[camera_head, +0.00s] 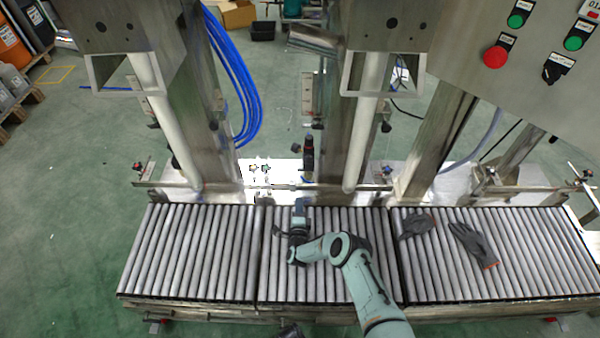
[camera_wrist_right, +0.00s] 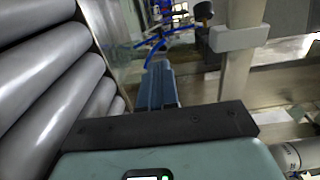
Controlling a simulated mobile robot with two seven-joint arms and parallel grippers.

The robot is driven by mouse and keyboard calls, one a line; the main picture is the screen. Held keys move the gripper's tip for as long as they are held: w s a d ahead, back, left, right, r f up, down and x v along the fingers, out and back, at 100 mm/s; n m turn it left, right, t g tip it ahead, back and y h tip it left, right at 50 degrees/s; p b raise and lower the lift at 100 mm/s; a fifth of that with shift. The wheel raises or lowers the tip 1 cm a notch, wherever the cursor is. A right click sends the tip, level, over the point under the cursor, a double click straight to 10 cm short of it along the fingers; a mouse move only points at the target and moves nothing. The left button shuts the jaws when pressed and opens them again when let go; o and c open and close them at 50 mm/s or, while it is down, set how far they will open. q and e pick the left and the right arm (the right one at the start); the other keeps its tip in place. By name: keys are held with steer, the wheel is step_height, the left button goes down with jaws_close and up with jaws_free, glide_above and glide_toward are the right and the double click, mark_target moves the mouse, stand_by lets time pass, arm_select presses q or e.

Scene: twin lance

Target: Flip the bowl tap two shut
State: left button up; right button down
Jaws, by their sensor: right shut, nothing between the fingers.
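My right gripper (camera_head: 300,204) is over the back part of the middle roller section, its blue fingers pointing away toward the machine. In the right wrist view its blue fingers (camera_wrist_right: 160,84) are together and hold nothing. Just beyond the fingertips in the head view stands a dark upright fitting (camera_head: 308,155), slim, with a small reddish spot. I cannot tell for sure whether this is the bowl, and its tap cannot be made out. My left gripper is not in view.
The roller conveyor (camera_head: 190,250) runs across the front. Grey gloves (camera_head: 472,243) lie on its right section. A steel rail (camera_head: 350,188) and white lances (camera_head: 363,125) stand behind the rollers. In the wrist view, blue tubing (camera_wrist_right: 165,38) and a dark knob (camera_wrist_right: 204,12) are ahead.

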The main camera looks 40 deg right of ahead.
mark_target(300, 170)
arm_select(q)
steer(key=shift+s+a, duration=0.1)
arm_select(e)
steer(key=shift+s+a, duration=0.1)
